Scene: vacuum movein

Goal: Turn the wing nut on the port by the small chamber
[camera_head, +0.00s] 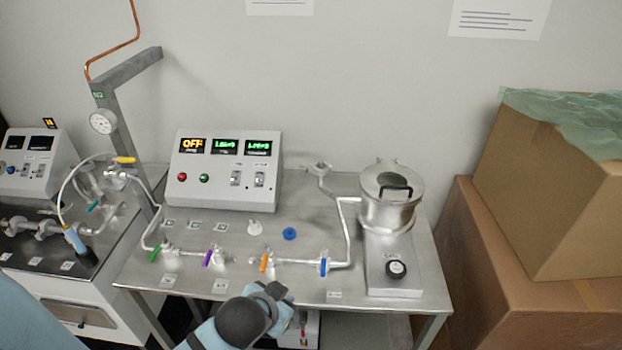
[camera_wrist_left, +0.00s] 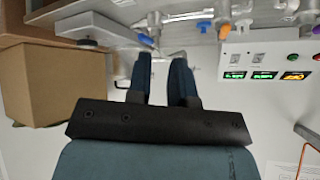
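The small chamber (camera_head: 388,213) is a silver lidded cylinder with a black handle on the table's right side. A small silver port fitting (camera_head: 319,169) stands just left of it, by the back edge. Its wing nut is too small to make out clearly. In the left wrist view, my left gripper (camera_wrist_left: 161,58) points away from the camera with its two blue fingers apart and nothing seen held between them. A blue and black arm part of mine (camera_head: 243,318) shows at the table's front edge in the head view; fingertips are not clear there. My right gripper is not seen.
The control box (camera_head: 222,170) stands at the table's back left. Pipes with green, purple, orange and blue (camera_head: 323,267) valve handles run along the front. Stacked cardboard boxes (camera_head: 547,190) stand close on the right.

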